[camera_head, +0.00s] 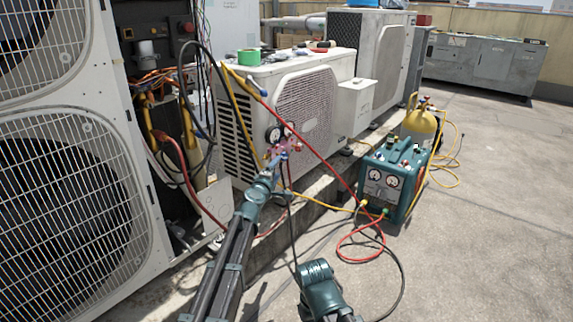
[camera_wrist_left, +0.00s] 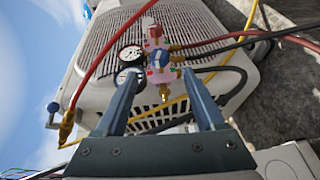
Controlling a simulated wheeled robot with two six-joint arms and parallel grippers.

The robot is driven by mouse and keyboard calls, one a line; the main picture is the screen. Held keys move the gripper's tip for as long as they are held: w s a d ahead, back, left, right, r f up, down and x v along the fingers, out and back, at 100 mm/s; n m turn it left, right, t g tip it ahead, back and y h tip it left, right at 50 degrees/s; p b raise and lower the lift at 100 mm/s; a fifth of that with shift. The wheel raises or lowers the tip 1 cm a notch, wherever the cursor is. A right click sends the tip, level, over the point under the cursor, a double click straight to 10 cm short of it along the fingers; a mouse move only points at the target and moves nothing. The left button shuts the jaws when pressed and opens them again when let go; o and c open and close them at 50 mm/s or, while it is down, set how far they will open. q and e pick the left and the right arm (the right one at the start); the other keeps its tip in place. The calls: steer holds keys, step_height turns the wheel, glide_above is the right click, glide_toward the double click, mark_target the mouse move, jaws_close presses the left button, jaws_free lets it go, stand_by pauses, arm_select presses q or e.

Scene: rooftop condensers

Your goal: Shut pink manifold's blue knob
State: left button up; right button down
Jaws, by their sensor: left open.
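The pink manifold (camera_wrist_left: 155,66) with its two round gauges (camera_wrist_left: 130,64) hangs in front of the white condenser's grille. Its blue knob (camera_wrist_left: 162,58) faces my left wrist camera, between and just beyond my left fingertips. My left gripper (camera_wrist_left: 160,74) is open, with one finger on each side of the manifold's lower part, and holds nothing. I cannot tell whether a finger touches the manifold. In the head view the manifold (camera_head: 291,144) is small, and my left gripper (camera_head: 275,162) reaches up to it from below.
Red, yellow and black hoses run around the manifold. A teal recovery machine (camera_head: 391,182) and a yellow cylinder (camera_head: 421,126) stand on the roof to the right. A large condenser (camera_head: 62,170) fills the left side.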

arm_select(q)
steer(key=r+x, duration=0.1)
steer(key=x, duration=1.3)
steer(key=shift+a+f+b, duration=0.2)
steer(key=shift+f+b, duration=0.2)
jaws_close()
